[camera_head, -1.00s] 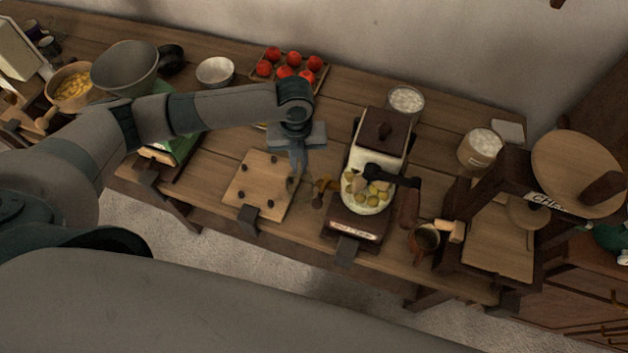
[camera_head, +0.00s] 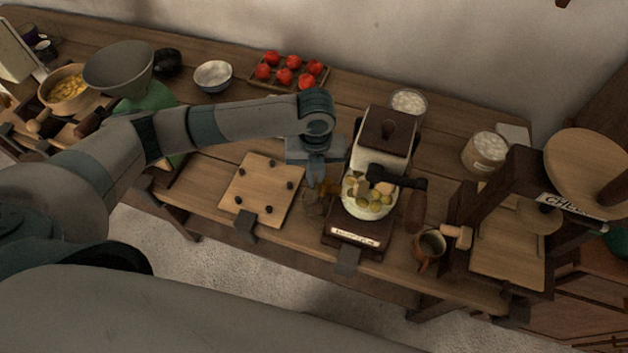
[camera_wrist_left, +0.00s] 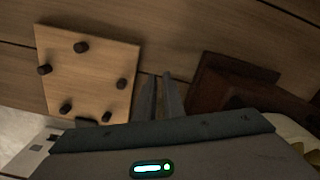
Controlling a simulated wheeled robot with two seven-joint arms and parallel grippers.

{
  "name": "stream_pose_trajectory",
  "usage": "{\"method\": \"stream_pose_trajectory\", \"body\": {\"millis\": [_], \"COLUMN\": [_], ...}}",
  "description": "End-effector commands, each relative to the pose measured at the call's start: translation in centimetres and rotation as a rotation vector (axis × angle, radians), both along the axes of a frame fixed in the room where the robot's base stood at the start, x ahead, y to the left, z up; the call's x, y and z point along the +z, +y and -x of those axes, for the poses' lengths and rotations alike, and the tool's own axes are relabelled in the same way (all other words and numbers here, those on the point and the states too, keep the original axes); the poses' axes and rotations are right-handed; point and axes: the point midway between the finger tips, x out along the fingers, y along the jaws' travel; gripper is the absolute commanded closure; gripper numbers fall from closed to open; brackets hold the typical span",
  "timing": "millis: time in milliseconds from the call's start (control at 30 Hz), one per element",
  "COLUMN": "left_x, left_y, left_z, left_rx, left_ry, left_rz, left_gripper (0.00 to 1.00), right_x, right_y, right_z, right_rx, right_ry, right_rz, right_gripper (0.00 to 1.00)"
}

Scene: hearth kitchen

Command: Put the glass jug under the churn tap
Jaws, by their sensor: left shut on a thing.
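The churn (camera_head: 362,222) is a dark wooden stand with a pale glass body holding yellow pieces and a crank on its right. Its brass tap (camera_head: 329,187) sticks out to the left. My left gripper (camera_head: 316,184) points down just left of the churn, close beside the tap. It is shut on the glass jug (camera_head: 311,206), a faint see-through shape beneath the fingers, at the tap's lower left. I cannot tell whether the jug touches the table. In the left wrist view the fingers (camera_wrist_left: 162,92) are close together, and I cannot make out the jug there. My right gripper is not in view.
A pegged wooden board (camera_head: 262,190) lies left of the gripper. A brown mug (camera_head: 431,246) and a wooden press (camera_head: 508,240) stand to the right. Tomatoes in a tray (camera_head: 290,72) and a white bowl (camera_head: 212,75) are behind. The table's front edge is near.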

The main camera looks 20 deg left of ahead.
Motion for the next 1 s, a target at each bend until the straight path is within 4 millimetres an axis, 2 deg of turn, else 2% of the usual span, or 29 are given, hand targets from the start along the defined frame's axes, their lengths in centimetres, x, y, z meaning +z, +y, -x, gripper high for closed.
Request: {"method": "stream_pose_trajectory", "body": {"millis": [33, 133, 667, 700, 767, 1000], "left_x": [-0.98, -1.28, -1.51, -1.51, -1.50, -1.51], "left_y": [0.31, 0.34, 0.35, 0.35, 0.35, 0.36], "left_z": [-0.04, -0.03, -0.01, -0.01, -0.01, 0.00], "left_rx": [0.002, 0.002, 0.002, 0.002, 0.002, 0.002], "left_ry": [0.000, 0.000, 0.000, 0.000, 0.000, 0.000], "left_rz": [-0.002, -0.002, -0.002, -0.002, -0.002, -0.002], "left_gripper": [1.00, 1.00, 1.00, 0.84, 0.73, 0.73], "right_x": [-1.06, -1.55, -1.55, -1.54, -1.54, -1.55], "right_y": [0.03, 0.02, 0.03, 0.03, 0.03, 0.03], "right_z": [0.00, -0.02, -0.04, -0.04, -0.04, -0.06], "right_rx": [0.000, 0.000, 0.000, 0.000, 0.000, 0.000], "right_ry": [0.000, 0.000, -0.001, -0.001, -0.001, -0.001], "right_rz": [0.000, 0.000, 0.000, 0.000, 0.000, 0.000], "right_gripper": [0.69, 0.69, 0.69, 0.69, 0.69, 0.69]}}
